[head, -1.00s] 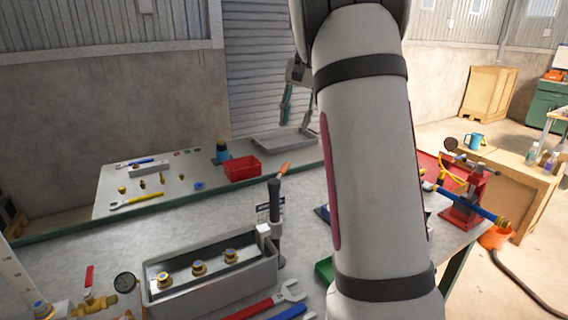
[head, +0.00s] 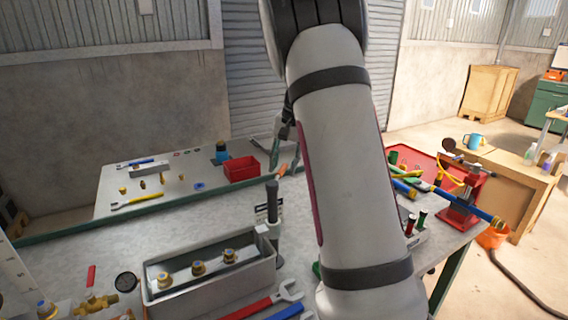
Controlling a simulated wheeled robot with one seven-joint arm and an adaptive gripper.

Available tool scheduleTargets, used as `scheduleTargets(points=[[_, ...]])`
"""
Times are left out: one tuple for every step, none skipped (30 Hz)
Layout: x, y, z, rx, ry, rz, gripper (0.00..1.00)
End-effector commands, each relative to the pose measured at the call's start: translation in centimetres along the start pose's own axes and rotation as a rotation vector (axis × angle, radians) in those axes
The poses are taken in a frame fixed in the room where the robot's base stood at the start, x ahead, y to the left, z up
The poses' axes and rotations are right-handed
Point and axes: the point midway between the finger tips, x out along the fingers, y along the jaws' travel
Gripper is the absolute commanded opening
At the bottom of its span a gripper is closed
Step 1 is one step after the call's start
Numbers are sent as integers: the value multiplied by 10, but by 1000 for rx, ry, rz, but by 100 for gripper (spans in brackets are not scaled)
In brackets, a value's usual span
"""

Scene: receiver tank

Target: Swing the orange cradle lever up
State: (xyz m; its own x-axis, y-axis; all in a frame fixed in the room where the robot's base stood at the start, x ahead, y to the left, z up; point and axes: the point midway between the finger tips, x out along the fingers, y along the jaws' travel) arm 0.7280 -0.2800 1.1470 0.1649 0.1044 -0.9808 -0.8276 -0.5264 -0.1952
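A small orange piece (head: 281,170), which looks like the cradle lever's end, shows beside the top of a dark upright post (head: 273,215) on the near bench. It slants up to the right, and its right end meets or passes behind my gripper's fingers in this view. My gripper (head: 285,150) is just above and right of it, pointing down. Its two fingers look apart with nothing visible between them. Whether a finger touches the lever cannot be told. My arm's large pale link hides part of the gripper and the area to its right.
A grey box (head: 210,288) with several brass fittings stands left of the post. A red wrench (head: 262,304) lies at the front. A red bin (head: 241,168) sits on the bench behind. A red press (head: 463,195) stands at right.

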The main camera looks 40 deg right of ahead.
Motion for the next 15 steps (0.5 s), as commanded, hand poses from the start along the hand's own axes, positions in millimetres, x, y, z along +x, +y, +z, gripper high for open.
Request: scheduleTargets(points=[[0, 0, 0, 0, 0, 0, 35], [0, 0, 0, 0, 0, 0, 35], [0, 0, 0, 0, 0, 0, 35], [0, 0, 0, 0, 0, 0, 35], [0, 0, 0, 0, 0, 0, 30], [0, 0, 0, 0, 0, 0, 21], [0, 0, 0, 0, 0, 0, 14], [0, 0, 0, 0, 0, 0, 8], [0, 0, 0, 0, 0, 0, 0], [0, 0, 0, 0, 0, 0, 0], [0, 0, 0, 0, 0, 0, 0], [0, 0, 0, 0, 0, 0, 0], [0, 0, 0, 0, 0, 0, 0], [0, 0, 0, 0, 0, 0, 0], [0, 0, 0, 0, 0, 0, 0]])
